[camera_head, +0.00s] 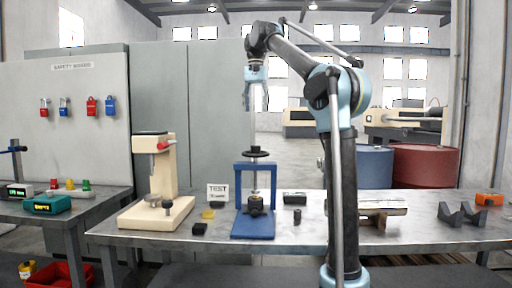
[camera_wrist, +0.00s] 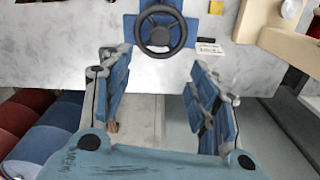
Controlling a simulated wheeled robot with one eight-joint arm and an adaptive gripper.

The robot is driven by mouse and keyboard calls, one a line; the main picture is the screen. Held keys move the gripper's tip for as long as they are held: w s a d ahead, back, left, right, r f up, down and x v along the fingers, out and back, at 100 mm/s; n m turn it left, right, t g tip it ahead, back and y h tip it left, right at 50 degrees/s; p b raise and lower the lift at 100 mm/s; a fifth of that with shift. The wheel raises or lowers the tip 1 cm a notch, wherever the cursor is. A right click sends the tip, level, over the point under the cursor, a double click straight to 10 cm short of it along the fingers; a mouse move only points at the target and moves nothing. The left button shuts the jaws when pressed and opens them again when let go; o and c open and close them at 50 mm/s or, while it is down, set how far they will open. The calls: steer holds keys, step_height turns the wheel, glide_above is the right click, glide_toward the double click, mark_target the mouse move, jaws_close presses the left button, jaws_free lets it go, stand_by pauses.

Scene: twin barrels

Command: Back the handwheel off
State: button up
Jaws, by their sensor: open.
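The black handwheel (camera_head: 256,154) sits on top of a blue press frame (camera_head: 240,199) on the workbench. A screw runs down from it to a dark part (camera_head: 255,207) on the blue base. In the wrist view the handwheel (camera_wrist: 160,29) shows from above at the top middle, beyond my fingertips. My gripper (camera_head: 248,97) hangs above the handwheel and apart from it. In the wrist view its two blue fingers (camera_wrist: 158,62) are spread wide with nothing between them.
A beige press (camera_head: 155,180) stands on the bench at left, with a TEST sign (camera_head: 218,191) between it and the blue press. Black V-blocks (camera_head: 462,216) lie at right. Red and blue barrels (camera_head: 425,165) stand behind the bench. A padlock board (camera_head: 80,100) is at left.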

step_height(320, 180, down, 16)
steer(key=m, duration=1.1)
steer(key=shift+s+r, duration=0.1)
steer(key=shift+r, duration=0.1)
stand_by(0.3)
steer(key=c, duration=1.1)
